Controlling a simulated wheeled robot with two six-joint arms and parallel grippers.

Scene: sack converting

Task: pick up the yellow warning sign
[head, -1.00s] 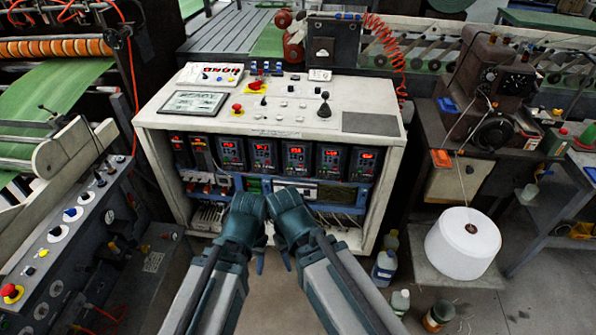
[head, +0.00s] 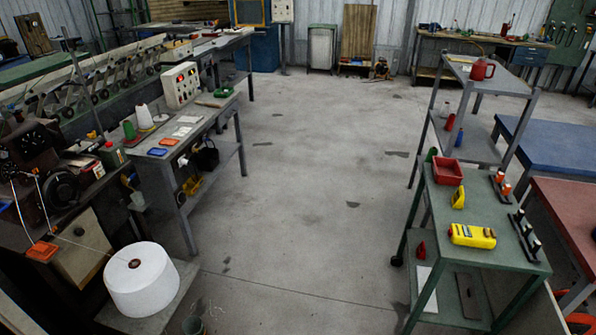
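No object in the head view is clearly readable as a yellow warning sign. A small upright yellow piece (head: 458,197) stands on the green cart (head: 437,213) at the right, beside a red bin. A larger yellow object (head: 472,236) with dark and red markings lies nearer the cart's front. I cannot tell whether either one is the sign. Neither of my grippers is in view now.
The grey floor (head: 310,150) in the middle is open. A grey bench (head: 165,170) and a white thread cone (head: 141,280) line the left. A red bin (head: 447,171) sits on the cart. A grey shelf cart (head: 490,75) and blue table (head: 553,145) stand behind.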

